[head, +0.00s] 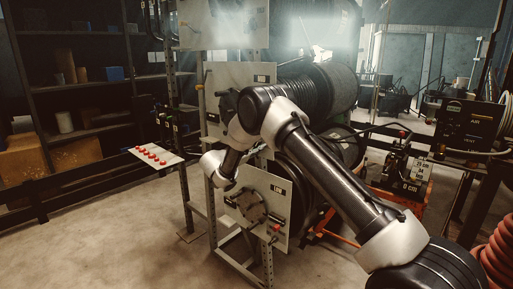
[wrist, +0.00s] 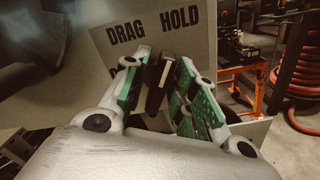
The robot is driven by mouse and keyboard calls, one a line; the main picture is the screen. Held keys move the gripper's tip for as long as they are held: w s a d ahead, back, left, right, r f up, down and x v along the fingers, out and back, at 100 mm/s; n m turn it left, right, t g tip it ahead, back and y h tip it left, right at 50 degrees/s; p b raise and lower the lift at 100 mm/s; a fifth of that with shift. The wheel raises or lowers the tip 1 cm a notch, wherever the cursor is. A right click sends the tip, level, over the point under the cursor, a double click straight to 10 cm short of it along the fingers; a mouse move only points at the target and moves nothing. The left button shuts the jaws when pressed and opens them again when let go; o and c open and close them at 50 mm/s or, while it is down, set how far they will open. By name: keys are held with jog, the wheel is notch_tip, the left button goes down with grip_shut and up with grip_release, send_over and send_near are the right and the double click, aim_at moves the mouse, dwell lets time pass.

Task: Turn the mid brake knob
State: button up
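In the wrist view a pale brake plate (wrist: 208,38) reads DRAG and HOLD, with part of another word hidden on the left. A dark brake knob (wrist: 155,95) with a tan top stands in front of it. My gripper (wrist: 162,68) has green-padded fingers on either side of the knob. The fingers are apart, and I cannot tell whether either touches it. In the head view the mid panel (head: 232,74) is on the reel stand, partly behind my arm. My gripper and the knob are not clear there.
The low panel (head: 284,190) is below, with a round flange (head: 251,207). A large black hose reel (head: 335,88) is behind the mid panel. A tray of red caps (head: 155,155) is on the left. An orange cart (head: 400,190) and red hose coil (head: 497,255) are on the right. The left floor is clear.

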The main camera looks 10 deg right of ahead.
jog(key=shift+n, duration=0.4)
jog(key=n, duration=0.5)
jog(key=shift+n, duration=0.3)
jog(key=n, duration=0.5)
jog(key=shift+w+a, duration=0.1)
jog(key=shift+n, duration=0.3)
jog(key=o, duration=0.7)
jog(key=v, duration=1.2)
